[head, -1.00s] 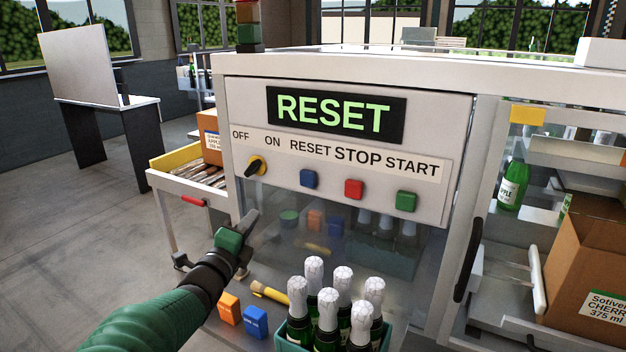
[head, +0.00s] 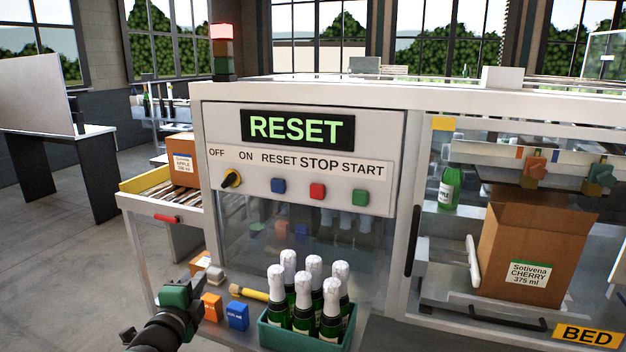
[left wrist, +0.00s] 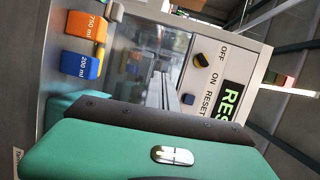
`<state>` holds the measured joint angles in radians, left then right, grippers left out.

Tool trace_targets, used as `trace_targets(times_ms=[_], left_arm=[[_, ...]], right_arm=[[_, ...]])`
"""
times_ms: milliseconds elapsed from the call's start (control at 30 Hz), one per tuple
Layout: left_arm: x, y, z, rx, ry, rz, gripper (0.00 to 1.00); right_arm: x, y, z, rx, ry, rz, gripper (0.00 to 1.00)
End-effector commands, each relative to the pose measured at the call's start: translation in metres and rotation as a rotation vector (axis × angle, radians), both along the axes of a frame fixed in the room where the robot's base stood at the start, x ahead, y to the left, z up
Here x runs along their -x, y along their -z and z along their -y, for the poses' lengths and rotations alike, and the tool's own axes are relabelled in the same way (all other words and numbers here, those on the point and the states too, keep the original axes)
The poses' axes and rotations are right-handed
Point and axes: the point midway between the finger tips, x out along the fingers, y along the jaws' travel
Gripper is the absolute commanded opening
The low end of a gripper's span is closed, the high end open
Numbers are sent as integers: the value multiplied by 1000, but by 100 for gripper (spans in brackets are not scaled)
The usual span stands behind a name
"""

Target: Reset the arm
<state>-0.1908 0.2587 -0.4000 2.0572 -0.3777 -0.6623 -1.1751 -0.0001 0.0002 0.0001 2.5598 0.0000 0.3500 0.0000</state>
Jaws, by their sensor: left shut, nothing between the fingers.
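My left gripper (head: 200,264) is shut and empty, low in front of the machine's left part, left of the bottle crate and below the control panel (head: 385,190). Its closed fingers also show in the left wrist view (left wrist: 163,92), clear of the buttons. The panel has a yellow-and-black OFF/ON knob (head: 231,178), a blue RESET button (head: 278,186), a red STOP button (head: 317,191) and a green START button (head: 360,198). The display (head: 298,129) above reads RESET in green. My right gripper is out of view.
A teal crate (head: 290,340) of foil-topped bottles stands on the front ledge. Beside it are a blue block (head: 237,316), an orange block (head: 211,307) and a yellow-handled tool (head: 250,293). An open carton (head: 520,250) sits at right; a roller conveyor (head: 150,180) is at left.

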Motion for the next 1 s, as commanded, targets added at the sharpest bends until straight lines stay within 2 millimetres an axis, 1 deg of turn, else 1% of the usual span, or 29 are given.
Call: trace_targets(times_ms=[167, 267, 367, 400, 467, 500, 567, 600, 667, 700, 767, 800, 867, 900, 1000], left_arm=[[27, 49, -3, 245, -104, -174, 0], [52, 83, -2, 407, -189, -293, 0], [83, 120, 3, 580, -296, -424, 0], [98, 135, 6, 651, -348, -478, 0], [124, 158, 12, 758, -436, -565, 0], [143, 173, 16, 828, -502, -621, 0], [174, 193, 24, 924, -605, -703, 0], [194, 204, 29, 979, -673, -751, 0], [223, 219, 36, 1052, -776, -817, 0], [242, 227, 40, 1092, -845, -856, 0], [269, 238, 46, 1145, -946, -907, 0], [287, 243, 51, 1175, -1013, -937, 0], [314, 251, 56, 1212, -1116, -979, 0], [312, 224, 56, 1215, -1116, -976, 0], [310, 192, 56, 1213, -1111, -975, 0]], right_arm=[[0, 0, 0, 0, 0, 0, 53], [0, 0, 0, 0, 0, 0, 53], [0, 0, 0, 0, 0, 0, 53], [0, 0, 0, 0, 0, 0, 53], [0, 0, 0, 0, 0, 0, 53], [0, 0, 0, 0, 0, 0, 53], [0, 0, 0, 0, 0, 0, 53], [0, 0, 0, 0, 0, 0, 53], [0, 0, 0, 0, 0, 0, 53], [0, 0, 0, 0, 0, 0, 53], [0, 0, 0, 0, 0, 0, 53], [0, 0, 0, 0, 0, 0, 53], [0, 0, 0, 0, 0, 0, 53], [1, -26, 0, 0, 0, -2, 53], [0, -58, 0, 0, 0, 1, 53]])
